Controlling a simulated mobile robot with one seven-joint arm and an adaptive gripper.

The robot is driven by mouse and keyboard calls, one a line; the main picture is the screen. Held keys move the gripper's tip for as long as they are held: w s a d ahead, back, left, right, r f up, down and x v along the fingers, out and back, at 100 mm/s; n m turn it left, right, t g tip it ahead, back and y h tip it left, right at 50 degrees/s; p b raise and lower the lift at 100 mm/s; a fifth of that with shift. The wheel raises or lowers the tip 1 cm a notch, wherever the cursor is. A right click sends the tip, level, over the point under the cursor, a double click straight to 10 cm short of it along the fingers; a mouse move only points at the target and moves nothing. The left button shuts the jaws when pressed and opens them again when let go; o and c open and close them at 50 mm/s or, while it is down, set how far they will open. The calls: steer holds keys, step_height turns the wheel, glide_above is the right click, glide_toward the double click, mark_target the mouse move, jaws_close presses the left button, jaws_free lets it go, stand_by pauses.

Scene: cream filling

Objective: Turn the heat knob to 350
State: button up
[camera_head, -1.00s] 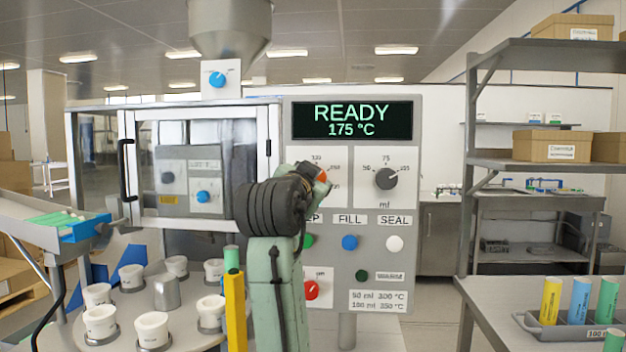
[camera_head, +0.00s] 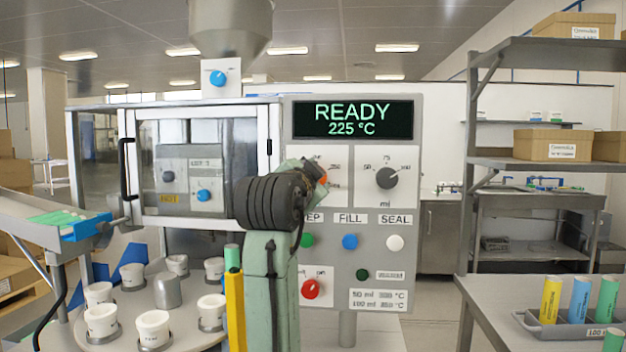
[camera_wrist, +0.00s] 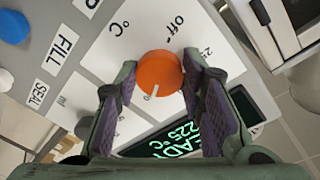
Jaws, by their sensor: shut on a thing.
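The heat knob (camera_wrist: 160,73) is orange with a white pointer line, on a white plate marked "off" and "°C" in the wrist view. My gripper (camera_wrist: 159,80) has a finger on each side of the knob and is shut on it. In the head view my arm hides most of the knob; only a bit of orange (camera_head: 323,178) shows by the gripper. The display (camera_head: 353,120) reads READY and 225 °C. It also shows, upside down, in the wrist view (camera_wrist: 180,138).
The volume knob (camera_head: 387,178) sits right of the heat knob. Below are a green button (camera_head: 307,241), a blue FILL button (camera_head: 350,242) and a white SEAL button (camera_head: 395,243). A red knob (camera_head: 311,289) is lower down. Cups stand on the turntable (camera_head: 185,341) at lower left.

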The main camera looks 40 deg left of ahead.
steer(key=o, duration=1.1)
steer(key=shift+o, duration=0.2)
steer(key=v, duration=1.2)
steer(key=shift+d, duration=0.1)
